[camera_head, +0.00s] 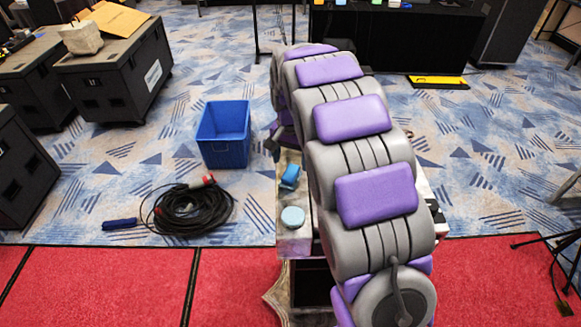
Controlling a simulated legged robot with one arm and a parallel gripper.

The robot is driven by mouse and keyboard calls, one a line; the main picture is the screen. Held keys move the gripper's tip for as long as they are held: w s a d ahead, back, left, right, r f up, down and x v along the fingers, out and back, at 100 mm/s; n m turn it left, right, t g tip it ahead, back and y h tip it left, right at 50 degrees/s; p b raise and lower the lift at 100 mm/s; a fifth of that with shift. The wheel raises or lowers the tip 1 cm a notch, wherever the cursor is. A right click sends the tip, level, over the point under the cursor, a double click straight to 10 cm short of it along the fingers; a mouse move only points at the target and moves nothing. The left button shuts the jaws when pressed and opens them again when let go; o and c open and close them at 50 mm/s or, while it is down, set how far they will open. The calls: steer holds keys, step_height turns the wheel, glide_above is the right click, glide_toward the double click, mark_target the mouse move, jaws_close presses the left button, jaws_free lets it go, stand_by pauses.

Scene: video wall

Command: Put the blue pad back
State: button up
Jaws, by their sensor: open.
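A round light-blue pad (292,217) lies on a narrow worn table (294,242), near its left front edge. A darker blue object (290,176) sits farther back on the same table; its exact kind is too small to tell. My large grey and purple arm crosses the picture from bottom right to top middle and covers most of the table's right part. My gripper is hidden behind the arm, so I cannot see its fingers or whether anything is near them.
A blue bin (223,150) stands on the patterned carpet left of the table. A coiled black cable (190,210) and a blue-handled tool (119,224) lie nearby. Black cases (115,75) stand at left. A black-draped table (395,45) is behind. Tripod legs reach in at right.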

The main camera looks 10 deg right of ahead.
mark_target(291, 172)
step_height(291, 172, up, 6)
steer(key=s+r+n+g, duration=0.1)
steer(key=s+r+n, duration=0.2)
steer(key=s, duration=1.7)
steer(key=s+f+n, duration=0.2)
steer(key=s, duration=0.8)
steer(key=s+f+n, duration=0.1)
steer(key=s+f, duration=0.1)
steer(key=s, duration=0.8)
steer(key=shift+n+g+p, duration=0.4)
steer(key=shift+r, duration=0.1)
